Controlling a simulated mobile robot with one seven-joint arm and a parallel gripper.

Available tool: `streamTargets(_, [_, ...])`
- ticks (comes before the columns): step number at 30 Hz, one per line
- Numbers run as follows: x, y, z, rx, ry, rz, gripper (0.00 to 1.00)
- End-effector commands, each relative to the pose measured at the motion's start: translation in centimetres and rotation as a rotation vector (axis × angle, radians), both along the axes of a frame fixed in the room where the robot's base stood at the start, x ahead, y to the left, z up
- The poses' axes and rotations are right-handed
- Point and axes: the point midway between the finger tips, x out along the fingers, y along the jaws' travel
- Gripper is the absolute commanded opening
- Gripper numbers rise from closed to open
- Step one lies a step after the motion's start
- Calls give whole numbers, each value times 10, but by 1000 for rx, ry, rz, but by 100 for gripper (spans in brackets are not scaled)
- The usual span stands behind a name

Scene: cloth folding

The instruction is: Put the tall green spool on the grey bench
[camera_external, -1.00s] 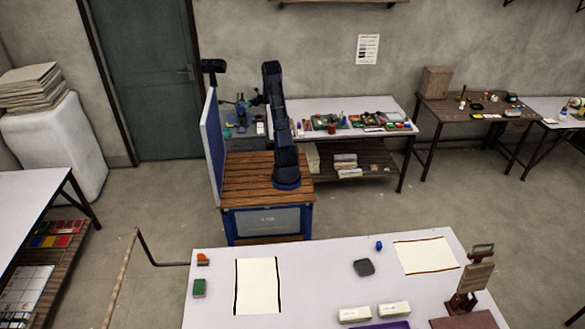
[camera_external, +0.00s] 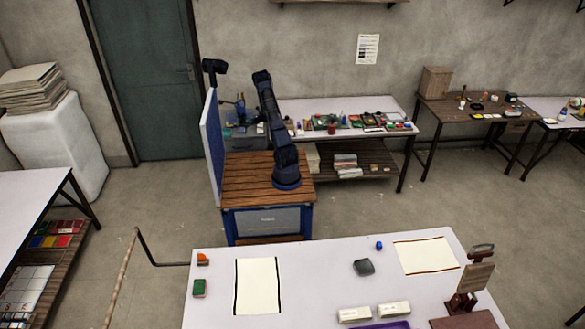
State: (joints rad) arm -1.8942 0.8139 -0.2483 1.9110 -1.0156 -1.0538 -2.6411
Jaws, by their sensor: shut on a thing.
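My arm rises from the wood-topped base, and its far end reaches back toward the left end of the pale-topped bench (camera_external: 290,107) by the wall. My gripper (camera_external: 240,108) shows small and dark there, left of the upper arm. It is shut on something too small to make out. I cannot pick out the tall green spool for sure. Which surface is the grey bench is not clear; a large pale-topped table (camera_external: 325,285) stands in front.
The back bench holds many small items, including a red pot (camera_external: 331,129). A brown worktable (camera_external: 440,119) stands to its right. The front table bears a green block (camera_external: 200,288), paper sheets (camera_external: 258,285), a dark grey pad (camera_external: 364,267) and white boxes (camera_external: 355,314). Its middle has free room.

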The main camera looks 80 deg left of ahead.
Motion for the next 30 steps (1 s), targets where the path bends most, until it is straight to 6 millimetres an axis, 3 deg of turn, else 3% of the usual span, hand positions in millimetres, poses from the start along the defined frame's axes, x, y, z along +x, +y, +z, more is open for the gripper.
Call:
streamTargets(12, [0,0,-38,-1,-1,1,8])
streamTargets(24, [1,0,-42,0,0,0,8])
streamTargets(25, [0,0,-41,1,-1,0,35])
streamTargets(27, [0,0,-41,1,-1,0,49])
streamTargets(30, [0,0,-41,1,-1,0,51])
